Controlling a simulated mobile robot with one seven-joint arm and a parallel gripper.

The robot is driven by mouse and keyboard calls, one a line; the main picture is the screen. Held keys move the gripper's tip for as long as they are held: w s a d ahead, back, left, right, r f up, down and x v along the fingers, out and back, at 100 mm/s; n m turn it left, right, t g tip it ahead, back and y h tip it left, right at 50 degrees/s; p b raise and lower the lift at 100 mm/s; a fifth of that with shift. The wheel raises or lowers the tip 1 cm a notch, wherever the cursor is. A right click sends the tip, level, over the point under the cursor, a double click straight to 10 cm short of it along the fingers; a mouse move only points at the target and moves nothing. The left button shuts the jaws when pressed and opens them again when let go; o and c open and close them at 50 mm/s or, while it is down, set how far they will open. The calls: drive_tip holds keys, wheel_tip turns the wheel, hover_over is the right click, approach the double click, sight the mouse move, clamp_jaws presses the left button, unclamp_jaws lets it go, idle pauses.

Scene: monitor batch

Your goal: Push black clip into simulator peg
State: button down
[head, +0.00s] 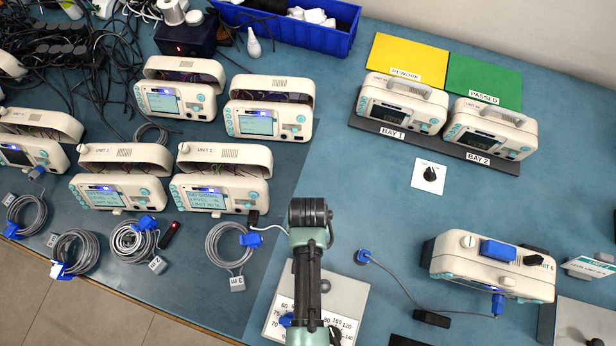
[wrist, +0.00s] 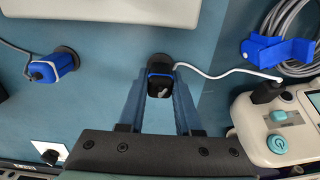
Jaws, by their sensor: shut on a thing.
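In the wrist view my gripper (wrist: 160,84) is shut on the black clip (wrist: 158,88), which has a blue edge and a white cable. The clip is right at a round black peg (wrist: 178,54) standing on the blue table. The clip overlaps part of the peg, and I cannot tell how far it is on. The white cable runs right to a black connector (wrist: 266,92) on a monitor. In the head view my wrist hides the gripper, clip and peg; the cable (head: 272,228) shows left of it. A second peg carries a blue clip (wrist: 50,68), also in the head view (head: 362,257).
A grey-white dial board (head: 348,294) lies partly under my arm. Another monitor (head: 490,264) stands at right. A knob card (head: 428,174) lies beyond; the blue table around it is clear.

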drive_tip(key=shift+r+p, duration=1.85)
drive_tip(key=shift+r, duration=0.15)
drive_tip(key=shift+f, duration=0.1)
drive_tip(key=c, duration=1.2)
unclamp_jaws()
clamp_jaws()
